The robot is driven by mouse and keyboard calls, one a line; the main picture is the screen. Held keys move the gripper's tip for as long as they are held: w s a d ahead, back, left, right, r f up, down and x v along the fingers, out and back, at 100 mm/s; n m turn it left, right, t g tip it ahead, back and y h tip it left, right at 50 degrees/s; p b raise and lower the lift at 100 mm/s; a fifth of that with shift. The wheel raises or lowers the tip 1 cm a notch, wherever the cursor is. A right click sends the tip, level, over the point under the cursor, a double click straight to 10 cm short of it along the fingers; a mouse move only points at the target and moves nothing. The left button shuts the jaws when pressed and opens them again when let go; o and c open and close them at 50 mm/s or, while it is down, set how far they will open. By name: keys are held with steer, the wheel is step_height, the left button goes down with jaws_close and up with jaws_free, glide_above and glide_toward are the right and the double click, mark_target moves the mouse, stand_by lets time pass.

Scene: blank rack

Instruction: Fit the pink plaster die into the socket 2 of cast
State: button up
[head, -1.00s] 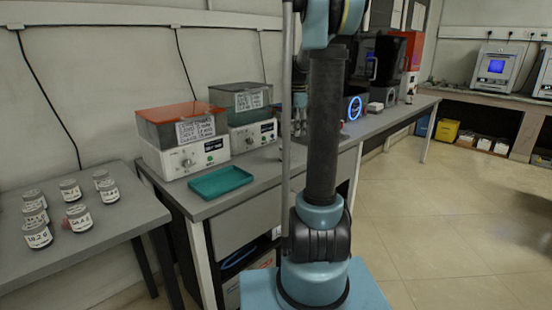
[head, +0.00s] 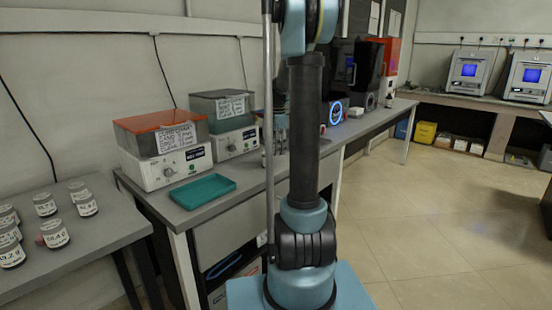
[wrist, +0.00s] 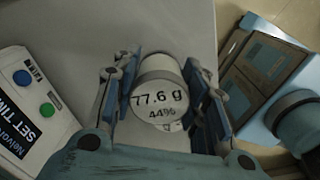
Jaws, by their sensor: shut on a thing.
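In the head view my gripper (head: 282,122) is mostly hidden behind my arm. A small pinkish thing (head: 40,240) shows among the labelled jars on the left table, mostly covered; I cannot tell if it is the die. I cannot make out a cast with sockets in either view.
Several labelled jars (head: 56,232) stand on the left table (head: 112,225). An empty teal tray (head: 203,190) lies on the grey bench, before two white control units (head: 165,168). Several machines (head: 367,72) stand farther along the bench. The floor (head: 425,220) to the right is open.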

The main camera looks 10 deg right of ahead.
steer(key=shift+f, duration=1.95)
steer(key=o, duration=1.1)
steer(key=shift+s, duration=0.1)
